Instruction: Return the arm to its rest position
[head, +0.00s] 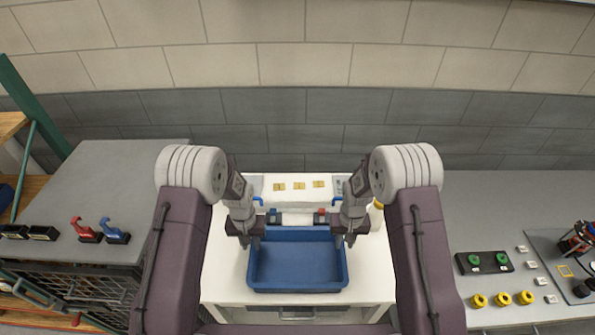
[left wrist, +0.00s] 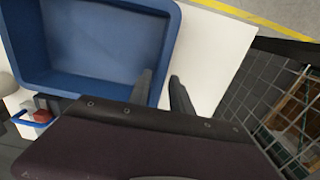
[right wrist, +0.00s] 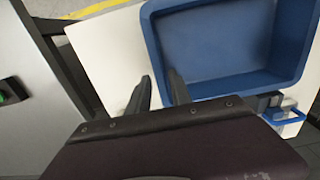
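My left gripper (head: 250,243) hangs at the left edge of the blue tray, pointing down. In the left wrist view its two fingers (left wrist: 160,88) stand apart with nothing between them. My right gripper (head: 344,240) hangs at the tray's right edge in a matching pose. In the right wrist view its fingers (right wrist: 160,92) are also apart and empty. Both arms are bent alike, one on each side of the tray.
The empty blue tray (head: 297,289) sits on a white table (head: 370,285). Behind it are small red and blue parts and yellow pieces (head: 299,186). A left grey bench holds red (head: 86,230) and blue (head: 114,232) hooked parts. A right bench holds yellow rings (head: 502,299) and green buttons (head: 487,259).

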